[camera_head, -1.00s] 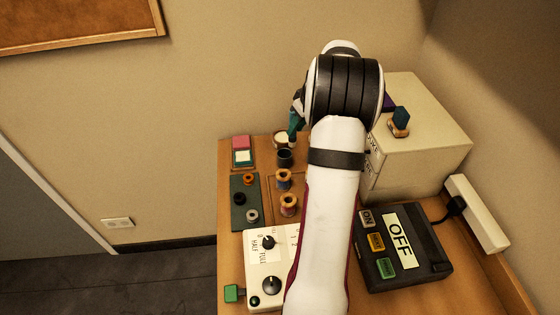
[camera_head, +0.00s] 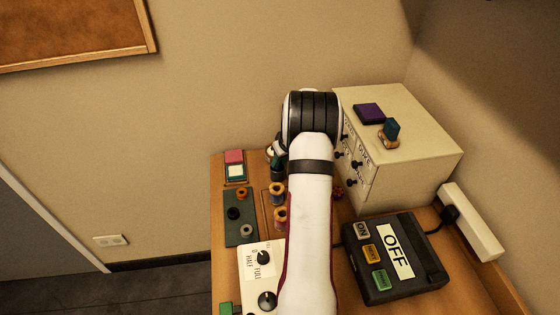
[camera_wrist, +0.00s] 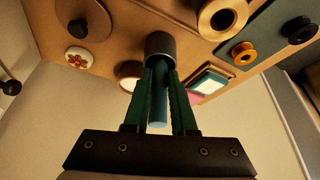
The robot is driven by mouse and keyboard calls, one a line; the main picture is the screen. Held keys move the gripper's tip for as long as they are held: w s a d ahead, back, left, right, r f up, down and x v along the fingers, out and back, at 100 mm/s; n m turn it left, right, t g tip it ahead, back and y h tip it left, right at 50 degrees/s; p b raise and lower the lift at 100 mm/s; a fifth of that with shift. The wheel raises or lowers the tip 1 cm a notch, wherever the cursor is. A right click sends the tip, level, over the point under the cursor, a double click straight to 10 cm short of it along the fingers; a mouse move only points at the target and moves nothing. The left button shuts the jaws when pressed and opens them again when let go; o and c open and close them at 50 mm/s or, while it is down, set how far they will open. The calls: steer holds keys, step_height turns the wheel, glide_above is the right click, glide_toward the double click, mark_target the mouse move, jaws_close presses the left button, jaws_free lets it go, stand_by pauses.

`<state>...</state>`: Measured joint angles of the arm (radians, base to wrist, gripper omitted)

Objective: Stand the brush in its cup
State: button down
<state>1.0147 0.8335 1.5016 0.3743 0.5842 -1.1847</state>
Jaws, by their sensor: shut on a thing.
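My gripper (camera_wrist: 160,78) has green fingers shut on the blue brush (camera_wrist: 158,105), which lies lengthwise between them. The brush's far end meets a dark round cup (camera_wrist: 160,43) in the wrist view. I cannot tell whether that end is inside the cup or only in front of it. In the head view my own arm hides most of the gripper and the brush. A little of the dark cup (camera_head: 277,168) seems to show just left of the arm.
Thread spools (camera_head: 278,218) stand close in front of the cup. A green tray (camera_head: 241,219) with small rings lies to the left. A cream cabinet (camera_head: 420,160) with knobs stands right of my arm, and a black switch box (camera_head: 372,285) is in front of it.

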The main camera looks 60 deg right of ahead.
steer(key=shift+f, duration=0.2)
steer(key=c, duration=1.2)
jaws_free()
steer(key=shift+f, duration=0.1)
steer(key=o, duration=0.5)
steer(key=shift+c, duration=0.2)
